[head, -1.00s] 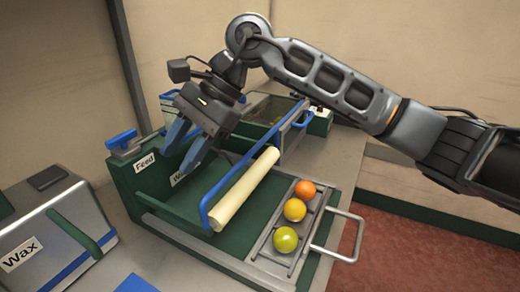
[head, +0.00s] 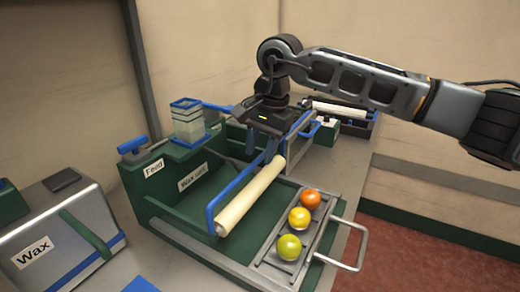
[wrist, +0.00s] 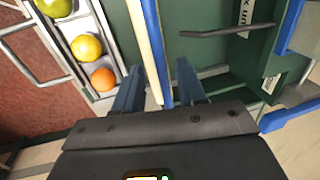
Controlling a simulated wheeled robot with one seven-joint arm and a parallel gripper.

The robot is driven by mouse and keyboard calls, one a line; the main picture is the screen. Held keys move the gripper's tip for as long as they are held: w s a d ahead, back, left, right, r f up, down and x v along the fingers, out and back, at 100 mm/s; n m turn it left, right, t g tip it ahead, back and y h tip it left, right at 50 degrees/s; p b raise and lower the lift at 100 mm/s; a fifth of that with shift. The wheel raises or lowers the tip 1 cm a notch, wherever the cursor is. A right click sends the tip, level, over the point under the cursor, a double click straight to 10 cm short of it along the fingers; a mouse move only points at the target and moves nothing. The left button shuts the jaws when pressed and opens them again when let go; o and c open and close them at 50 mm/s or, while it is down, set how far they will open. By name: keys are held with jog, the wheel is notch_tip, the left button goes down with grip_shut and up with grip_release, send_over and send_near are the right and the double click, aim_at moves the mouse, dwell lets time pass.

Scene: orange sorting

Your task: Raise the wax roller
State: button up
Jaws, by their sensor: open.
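The wax roller (head: 250,198) is a long cream cylinder beside a blue bar frame (head: 234,187), lying low across the green wax unit (head: 192,212). My gripper (head: 261,149) is open above the far end of the roller, its fingers pointing down. In the wrist view, the blue bar (wrist: 160,50) runs between the two spread fingers of my gripper (wrist: 159,80), with the cream roller (wrist: 144,45) along its left side. I cannot tell whether either finger touches the bar. The far end of the roller is partly hidden by the gripper.
A metal rack (head: 326,237) with a handle holds an orange, a yellow-orange and a green-yellow fruit to the right of the roller. A Wax box (head: 50,235) stands at the left. A Feed knob (head: 133,145) and a clear blue-rimmed container (head: 187,122) stand behind.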

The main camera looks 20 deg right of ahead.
jog(key=shift+a+f, duration=0.1)
jog(key=shift+f, duration=0.45)
jog(key=shift+w, duration=0.1)
grip_shut()
